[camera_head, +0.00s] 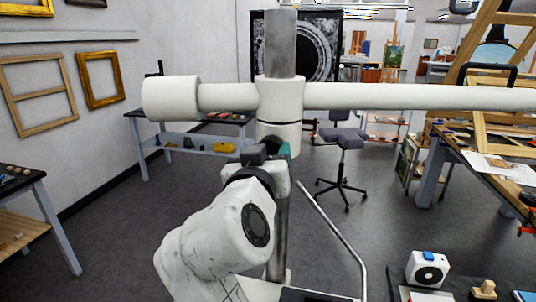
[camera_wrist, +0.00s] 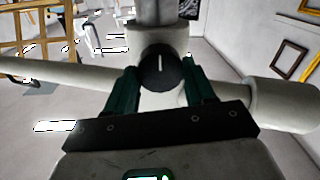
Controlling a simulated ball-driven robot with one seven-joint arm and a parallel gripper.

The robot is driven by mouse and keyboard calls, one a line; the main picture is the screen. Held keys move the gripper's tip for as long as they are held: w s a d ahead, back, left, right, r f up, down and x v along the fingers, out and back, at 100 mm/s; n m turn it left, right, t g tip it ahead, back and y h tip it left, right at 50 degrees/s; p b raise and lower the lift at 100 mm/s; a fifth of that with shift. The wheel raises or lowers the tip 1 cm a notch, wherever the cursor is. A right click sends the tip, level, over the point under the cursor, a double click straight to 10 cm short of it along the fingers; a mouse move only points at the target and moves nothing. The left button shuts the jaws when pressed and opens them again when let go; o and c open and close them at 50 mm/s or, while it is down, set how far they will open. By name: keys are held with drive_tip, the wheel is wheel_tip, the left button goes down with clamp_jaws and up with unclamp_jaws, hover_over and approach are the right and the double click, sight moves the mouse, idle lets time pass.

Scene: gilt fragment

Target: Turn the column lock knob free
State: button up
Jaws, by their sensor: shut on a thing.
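The column lock knob (camera_wrist: 160,72) is round and black with a white line, which stands about upright in the wrist view. It sits on the white collar (camera_head: 280,98) of a grey metal column (camera_head: 281,45); a long white boom (camera_head: 420,96) crosses at the collar. The collar also shows in the wrist view (camera_wrist: 143,37). My gripper (camera_wrist: 160,66) has its dark green fingers on either side of the knob and is shut on it. In the head view my gripper (camera_head: 275,150) is just below the collar, and my wrist hides the knob.
The boom ends at left in a thick white cylinder (camera_head: 171,98). A thin grey rod (camera_head: 335,238) slants beside the column. A stool (camera_head: 343,140) and a workbench (camera_head: 190,135) stand behind. A white device (camera_head: 427,269) sits at front right. Grey floor lies open between.

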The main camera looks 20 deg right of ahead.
drive_tip(key=shift+r+n, duration=0.1)
drive_tip(key=shift+n, duration=0.2)
drive_tip(key=n+p, duration=0.2)
drive_tip(key=shift+n, duration=0.4)
drive_tip(key=n+p, duration=0.1)
drive_tip(key=n, duration=0.1)
drive_tip(key=shift+n, duration=0.3)
drive_tip(key=shift+a+n+g+p, duration=0.15)
drive_tip(key=shift+n+g+p, duration=0.3)
drive_tip(key=shift+n, duration=3.55)
drive_tip(key=o, duration=1)
drive_tip(key=shift+o, duration=0.2)
